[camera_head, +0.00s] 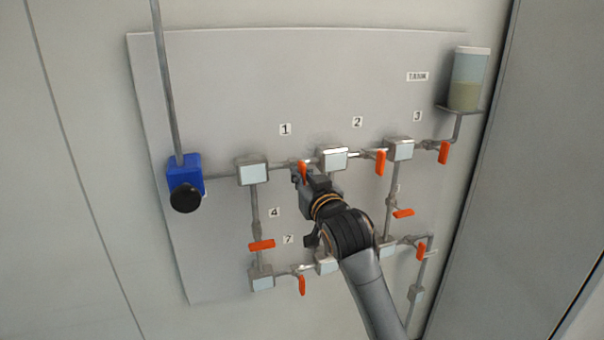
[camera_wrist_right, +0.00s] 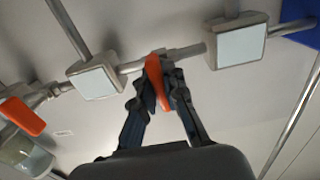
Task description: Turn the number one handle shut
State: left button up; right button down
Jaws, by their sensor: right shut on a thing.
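The number one handle is an orange lever (camera_head: 303,171) on the upper pipe, below and right of the label "1" (camera_head: 285,129). It hangs down across the pipe, slightly tilted. My right gripper (camera_head: 302,178) is at this lever, its fingers around it; the gripper hides the lever's lower part in the head view. In the right wrist view the orange lever (camera_wrist_right: 154,78) sits between the two dark fingertips of the right gripper (camera_wrist_right: 160,92), which are shut on it. My left gripper is not in view.
Other orange handles hang nearby, at number 2 (camera_head: 380,162) and number 3 (camera_head: 443,152), with more lower down. A blue box with a black knob (camera_head: 186,199) is at the left, a tank (camera_head: 467,80) at the upper right. My right arm covers part of the lower pipes.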

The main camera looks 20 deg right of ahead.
dwell(0.6)
jog(key=c, duration=1.4)
grip_release()
jog(key=s, duration=1.2)
jog(key=shift+d, duration=0.2)
